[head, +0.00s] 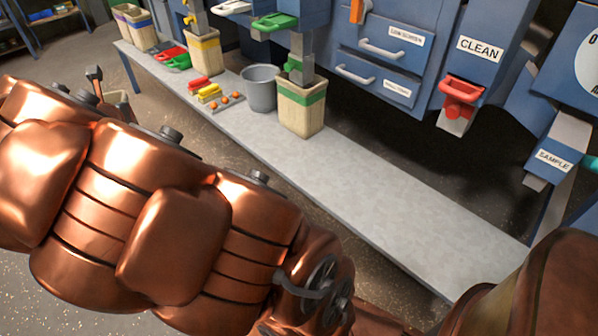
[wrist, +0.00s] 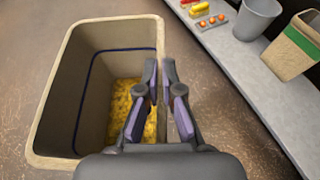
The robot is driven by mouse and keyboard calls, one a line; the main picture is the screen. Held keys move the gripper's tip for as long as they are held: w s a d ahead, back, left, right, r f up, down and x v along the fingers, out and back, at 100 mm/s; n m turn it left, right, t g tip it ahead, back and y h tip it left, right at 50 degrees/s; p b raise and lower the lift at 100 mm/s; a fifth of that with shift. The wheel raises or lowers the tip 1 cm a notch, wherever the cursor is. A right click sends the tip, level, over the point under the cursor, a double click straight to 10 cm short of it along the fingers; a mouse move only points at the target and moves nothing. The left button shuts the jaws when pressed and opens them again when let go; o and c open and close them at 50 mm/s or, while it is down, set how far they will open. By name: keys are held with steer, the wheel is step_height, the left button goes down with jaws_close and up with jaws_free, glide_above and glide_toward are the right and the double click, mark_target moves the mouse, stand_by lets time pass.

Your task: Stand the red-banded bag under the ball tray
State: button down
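No red band is clear on any bag in view. In the wrist view, a large open beige bin (wrist: 55,95) has a dark blue line inside and yellow grain (wrist: 122,97) at its bottom. My gripper (wrist: 160,75) is over its right side, with a narrow gap between the fingers. The bench holds a green-banded bag (head: 302,112) and a yellow-banded bag (head: 205,55). A tray of orange balls (head: 224,99) lies between them.
A grey bucket (head: 260,90) stands beside the green-banded bag. The bench's near right part (head: 400,205) is bare. Above it hang the CLEAN chute with a red handle (head: 461,92) and the SAMPLE spout (head: 553,158).

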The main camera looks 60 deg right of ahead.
steer(key=s+d+f+m+g+h+b, duration=0.1)
steer(key=s+d+m+g+h, duration=0.3)
steer(key=s+d, duration=0.65)
steer(key=s+d+f+m+g+h+b, duration=0.15)
steer(key=s+d+m+g, duration=0.55)
steer(key=d, duration=0.7)
steer(key=s+d+f+m+g+y+b, duration=0.1)
steer(key=s+f+m+g+y, duration=0.35)
steer(key=s, duration=0.85)
steer(key=s+f+m+g+y+b, duration=0.1)
steer(key=s+f+m+g, duration=0.5)
steer(key=s, duration=0.6)
steer(key=w+d+f+b, duration=0.2)
steer(key=d, duration=0.5)
steer(key=w+d+f+b, duration=0.2)
steer(key=d+b, duration=0.1)
steer(key=d, duration=0.5)
steer(key=shift+w+f, duration=0.2)
steer(key=shift+w, duration=0.2)
steer(key=shift+m+g, duration=0.25)
steer(key=c, duration=1.3)
jaws_free()
steer(key=shift+f+y, duration=0.2)
steer(key=shift+y, duration=0.1)
